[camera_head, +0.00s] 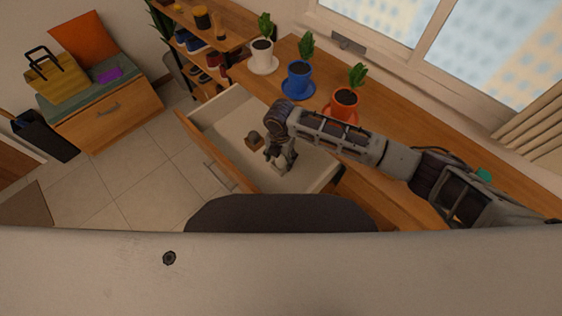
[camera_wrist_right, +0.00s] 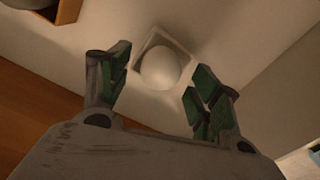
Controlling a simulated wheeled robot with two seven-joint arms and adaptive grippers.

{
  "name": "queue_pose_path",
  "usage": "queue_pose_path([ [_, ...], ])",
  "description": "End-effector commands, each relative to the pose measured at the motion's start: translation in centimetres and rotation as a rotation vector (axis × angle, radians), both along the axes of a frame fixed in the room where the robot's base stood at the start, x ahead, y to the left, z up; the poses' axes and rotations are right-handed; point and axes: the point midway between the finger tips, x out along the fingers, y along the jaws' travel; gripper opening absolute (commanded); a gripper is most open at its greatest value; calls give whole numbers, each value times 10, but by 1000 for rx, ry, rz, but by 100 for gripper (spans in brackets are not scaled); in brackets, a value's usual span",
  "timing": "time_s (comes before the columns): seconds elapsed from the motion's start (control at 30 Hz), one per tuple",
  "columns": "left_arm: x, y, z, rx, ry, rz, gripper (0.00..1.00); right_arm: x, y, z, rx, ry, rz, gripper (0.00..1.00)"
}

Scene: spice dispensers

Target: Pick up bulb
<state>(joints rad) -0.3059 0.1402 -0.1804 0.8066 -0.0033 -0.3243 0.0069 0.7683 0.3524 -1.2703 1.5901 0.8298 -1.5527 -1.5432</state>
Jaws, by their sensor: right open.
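The white round bulb (camera_wrist_right: 160,70) sits in a small square pale holder (camera_wrist_right: 147,44) inside the open drawer. My right gripper (camera_wrist_right: 158,88) is open, with one dark green-padded finger on each side of the bulb. The fingers look apart from it; the exact depth gap cannot be told. In the head view the right gripper (camera_head: 280,160) reaches down into the drawer, and the bulb is hidden by it. My left gripper is not in view.
The open drawer (camera_head: 206,158) has raised walls around the right gripper. A small brown box with a grey round thing (camera_head: 254,140) lies left of the gripper. White, blue (camera_head: 298,82) and orange (camera_head: 343,105) potted plants stand on the wooden counter behind.

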Motion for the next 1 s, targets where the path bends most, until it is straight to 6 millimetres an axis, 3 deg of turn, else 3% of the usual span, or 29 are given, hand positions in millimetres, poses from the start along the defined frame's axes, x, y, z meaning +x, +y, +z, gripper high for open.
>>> queue_pose_path([
  [0.2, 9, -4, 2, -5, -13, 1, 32, 0, 0, -13, -1, -2, 1, 63],
  [0.67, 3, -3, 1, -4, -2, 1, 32, 0, 0, -13, 0, -1, 1, 62],
  [1.0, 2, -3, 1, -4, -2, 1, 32, 0, 0, -13, 0, -1, 1, 18],
])
